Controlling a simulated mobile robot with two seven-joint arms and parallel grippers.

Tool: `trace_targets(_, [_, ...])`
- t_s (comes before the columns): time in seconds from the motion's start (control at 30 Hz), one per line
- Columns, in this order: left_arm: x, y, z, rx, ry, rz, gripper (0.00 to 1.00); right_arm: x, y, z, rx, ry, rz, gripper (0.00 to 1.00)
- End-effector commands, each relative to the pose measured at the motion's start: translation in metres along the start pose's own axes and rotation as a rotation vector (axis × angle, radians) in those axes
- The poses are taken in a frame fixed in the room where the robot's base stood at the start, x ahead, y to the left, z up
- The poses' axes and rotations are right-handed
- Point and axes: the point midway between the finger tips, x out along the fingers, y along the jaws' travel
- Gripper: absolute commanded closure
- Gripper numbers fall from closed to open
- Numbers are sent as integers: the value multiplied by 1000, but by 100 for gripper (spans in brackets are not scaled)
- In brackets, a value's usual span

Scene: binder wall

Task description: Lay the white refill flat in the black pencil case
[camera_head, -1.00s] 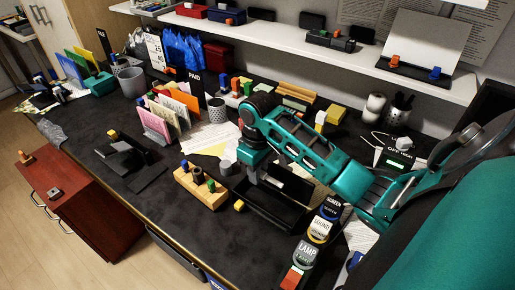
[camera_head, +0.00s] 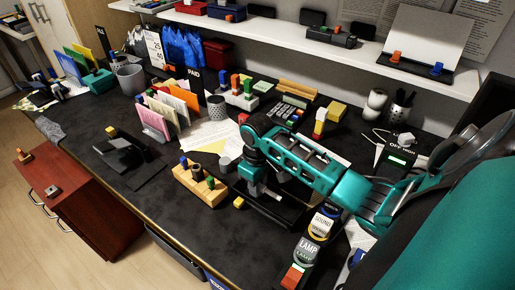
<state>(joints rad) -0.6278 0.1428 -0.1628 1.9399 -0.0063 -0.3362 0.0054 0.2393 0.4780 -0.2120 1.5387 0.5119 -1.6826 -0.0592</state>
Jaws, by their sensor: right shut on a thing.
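The black pencil case (camera_head: 282,213) lies open on the dark desk near the front edge, partly covered by my right arm. My right gripper (camera_head: 257,190) points down over its left part, with the fingers low at the case. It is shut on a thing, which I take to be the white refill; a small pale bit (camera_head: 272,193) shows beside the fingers. The arm hides most of it, so I cannot tell whether it lies flat or touches the case floor. My left gripper is not in view.
A wooden block with several pegs (camera_head: 200,187) stands just left of the case, with a small yellow cube (camera_head: 239,202) by it. Labelled round buttons (camera_head: 309,248) stand to the right. A grey cup (camera_head: 225,164) stands behind.

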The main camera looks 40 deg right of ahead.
Motion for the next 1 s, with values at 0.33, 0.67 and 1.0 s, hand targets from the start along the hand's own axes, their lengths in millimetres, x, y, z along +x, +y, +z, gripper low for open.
trace_targets(0.33, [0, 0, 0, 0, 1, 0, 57, 1, 0, 0, 0, 0, 0, 76])
trace_targets(0.67, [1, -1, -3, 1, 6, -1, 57, 1, 0, 0, 0, 0, 0, 50])
trace_targets(1.0, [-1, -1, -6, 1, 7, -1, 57, -14, 0, -1, -1, 3, 0, 50])
